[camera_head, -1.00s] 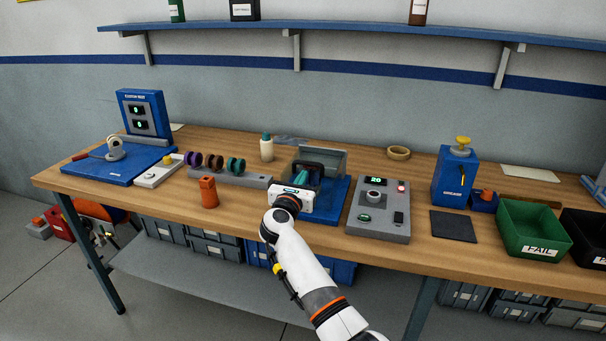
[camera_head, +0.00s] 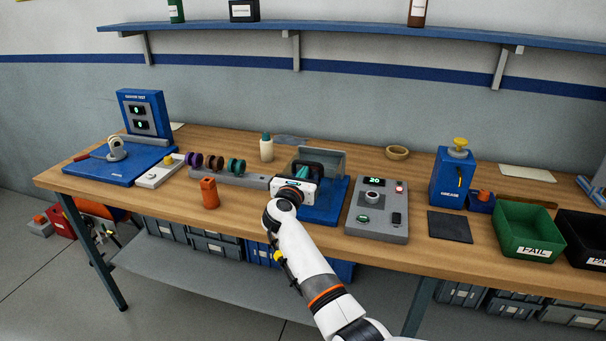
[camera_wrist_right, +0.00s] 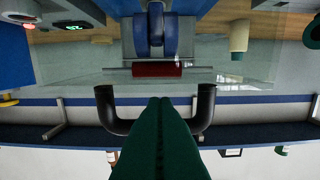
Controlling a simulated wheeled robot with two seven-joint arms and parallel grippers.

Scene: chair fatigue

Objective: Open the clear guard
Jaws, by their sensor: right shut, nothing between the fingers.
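The clear guard (camera_head: 332,158) is a see-through cover over a blue fixture (camera_head: 322,213) at the middle of the bench. It has a black U-shaped handle (camera_head: 338,170). In the right wrist view the clear panel (camera_wrist_right: 250,68) shows upside down, with the handle (camera_wrist_right: 105,108) in front of it. My right gripper (camera_head: 303,172) is at the handle, fingers shut and empty. In the wrist view its green fingertips (camera_wrist_right: 160,100) lie between the handle's two legs and hide the middle of its bar. I cannot tell whether they touch it. My left gripper is not in view.
A grey control box (camera_head: 362,226) stands just right of the fixture. An orange block (camera_head: 209,193) and a spool rack (camera_head: 230,179) are to its left. A cream bottle (camera_head: 266,150) stands behind. A blue grease dispenser (camera_head: 451,180) and green bin (camera_head: 530,218) are farther right.

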